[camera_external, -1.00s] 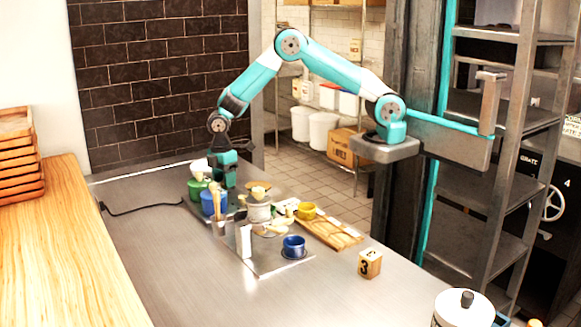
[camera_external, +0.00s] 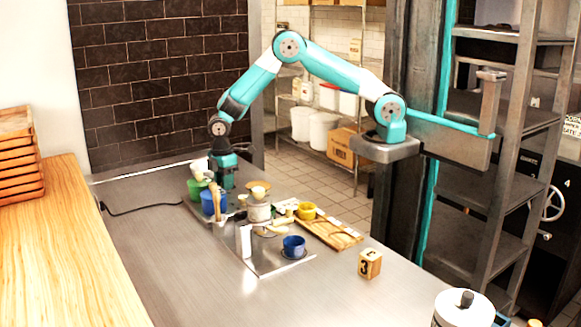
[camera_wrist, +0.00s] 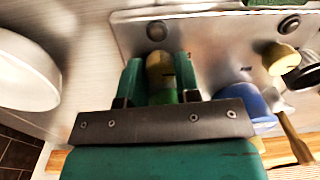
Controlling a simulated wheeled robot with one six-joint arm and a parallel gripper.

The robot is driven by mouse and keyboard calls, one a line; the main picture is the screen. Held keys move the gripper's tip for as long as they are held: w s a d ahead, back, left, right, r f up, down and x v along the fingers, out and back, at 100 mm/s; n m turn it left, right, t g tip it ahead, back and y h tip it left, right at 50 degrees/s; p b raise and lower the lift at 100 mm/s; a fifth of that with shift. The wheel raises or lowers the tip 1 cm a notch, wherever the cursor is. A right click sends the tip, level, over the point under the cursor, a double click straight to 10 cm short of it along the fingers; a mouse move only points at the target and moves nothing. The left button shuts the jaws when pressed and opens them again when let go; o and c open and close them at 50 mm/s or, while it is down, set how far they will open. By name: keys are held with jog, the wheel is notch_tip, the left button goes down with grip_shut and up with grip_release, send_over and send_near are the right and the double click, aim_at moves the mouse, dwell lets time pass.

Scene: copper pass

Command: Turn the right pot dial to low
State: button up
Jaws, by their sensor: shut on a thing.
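My gripper (camera_wrist: 160,78) points down at the counter's far end. In the wrist view its teal fingers are shut on a cream-yellow dial (camera_wrist: 160,68), one finger on each side, with a green part below it. A similar yellow dial (camera_wrist: 282,58) stands apart to the right. In the outside view my gripper (camera_external: 222,180) is by the green pot (camera_external: 196,188) and the blue pot (camera_external: 211,203). The blue pot also shows in part in the wrist view (camera_wrist: 255,103). The outside view is too small to show the held dial, and I cannot read its setting.
A blue cup (camera_external: 293,246) on a saucer, a yellow cup (camera_external: 306,211) and a wooden board (camera_external: 335,234) stand nearer and right. The left part of the steel counter (camera_external: 150,245) is clear except for a black cable (camera_external: 145,209).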

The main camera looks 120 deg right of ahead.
jog(key=m+b, duration=0.1)
jog(key=m, duration=0.5)
jog(key=shift+m+b, duration=0.5)
jog(key=shift+m, duration=2.2)
jog(key=o, duration=0.9)
jog(key=r, duration=0.5)
jog(key=r+b, duration=0.1)
jog(key=r, duration=0.5)
jog(key=r+b, duration=0.1)
jog(key=r, duration=0.5)
jog(key=shift+s+d+r, duration=0.25)
jog(key=shift+s, duration=0.1)
